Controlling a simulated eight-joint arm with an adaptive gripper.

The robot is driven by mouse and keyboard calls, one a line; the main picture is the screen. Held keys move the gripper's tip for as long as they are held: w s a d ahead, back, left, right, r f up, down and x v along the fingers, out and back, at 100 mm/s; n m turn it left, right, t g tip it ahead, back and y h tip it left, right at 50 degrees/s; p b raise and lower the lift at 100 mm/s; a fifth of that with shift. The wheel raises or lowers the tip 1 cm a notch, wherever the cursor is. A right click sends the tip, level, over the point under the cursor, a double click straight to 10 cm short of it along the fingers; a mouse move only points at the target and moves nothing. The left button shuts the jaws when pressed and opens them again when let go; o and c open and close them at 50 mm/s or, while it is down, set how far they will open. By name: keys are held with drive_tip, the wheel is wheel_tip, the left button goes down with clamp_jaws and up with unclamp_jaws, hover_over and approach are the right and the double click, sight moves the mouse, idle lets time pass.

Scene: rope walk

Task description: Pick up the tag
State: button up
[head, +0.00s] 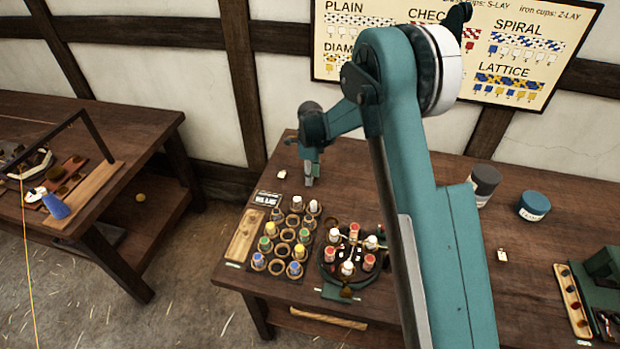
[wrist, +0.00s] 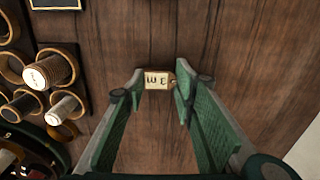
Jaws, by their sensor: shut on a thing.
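The tag (wrist: 158,80) is a small cream label with dark lettering, upside down in the wrist view, and a brownish end at its right. My gripper (wrist: 157,90) is shut on it, with the tag between the two green fingertips. In the head view my gripper (head: 309,182) points down at the back of the table, close to the wood. The tag between the fingers cannot be made out there. I cannot tell whether the tag touches the table.
A rack of bobbins (head: 289,240) and a round carrier with bobbins (head: 350,250) stand in front of my gripper. Another small pale tag (head: 281,174) lies left of it, and one (head: 502,255) lies further right. Dark and blue pots (head: 534,206) stand at the right.

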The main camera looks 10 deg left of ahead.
wheel_tip(320, 180, up, 10)
drive_tip(key=shift+f+p, duration=0.15)
drive_tip(key=shift+p, duration=0.15)
drive_tip(key=shift+d, duration=0.15)
idle(1.0)
drive_tip(key=d+r+m+b, duration=0.1)
drive_tip(key=d+m, duration=0.5)
drive_tip(key=d, duration=3)
drive_tip(key=s+d+m, duration=0.2)
drive_tip(key=s+d, duration=0.2)
drive_tip(key=d, duration=0.3)
drive_tip(key=s+d+m+b, duration=0.1)
drive_tip(key=s+d, duration=0.2)
drive_tip(key=d, duration=0.5)
drive_tip(key=s+d+m, duration=0.2)
drive_tip(key=s+d, duration=0.2)
drive_tip(key=d, duration=0.3)
drive_tip(key=s+d+m+b, duration=0.1)
drive_tip(key=s+d+m, duration=0.2)
drive_tip(key=s+d, duration=0.8)
drive_tip(key=s+d+m+b, duration=0.1)
drive_tip(key=s+d+m, duration=0.3)
drive_tip(key=s+d, duration=0.7)
drive_tip(key=shift+s+f, duration=0.35)
drive_tip(key=shift+s, duration=2.95)
drive_tip(key=shift+d, duration=0.1)
